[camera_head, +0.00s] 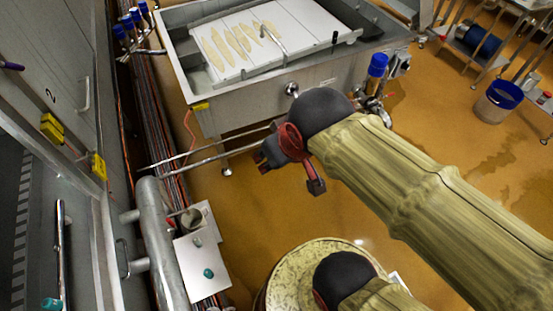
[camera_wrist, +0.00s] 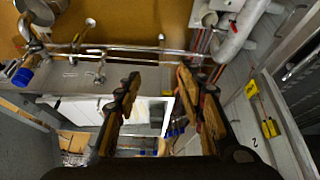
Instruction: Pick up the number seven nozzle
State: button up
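No number seven can be read on any part, so I cannot tell which piece is the number seven nozzle. Several blue-capped metal fittings (camera_head: 129,22) stand at the back left of the vat, and another blue-capped fitting (camera_head: 377,66) is on its right side. A blue-ended pipe fitting (camera_wrist: 22,77) shows at the left in the wrist view. My gripper (camera_head: 292,172) hangs over the floor in front of the vat. In the wrist view my gripper (camera_wrist: 157,78) has its two brown-padded fingers apart, with nothing between them.
A steel vat (camera_head: 200,85) with a white board (camera_head: 300,28) stands ahead. Steel rods (camera_head: 215,157) run in front. A small metal shelf (camera_head: 208,280) with small parts is at lower left. A grey wall and doors close the left. A round drum (camera_head: 275,290) stands below.

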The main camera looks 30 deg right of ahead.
aim_at(209, 273)
jog(key=u, duration=1.4)
jog(key=i+l+u, duration=0.3)
jog(key=u, duration=0.15)
jog(key=k+l, duration=0.1)
jog(key=k, duration=0.15)
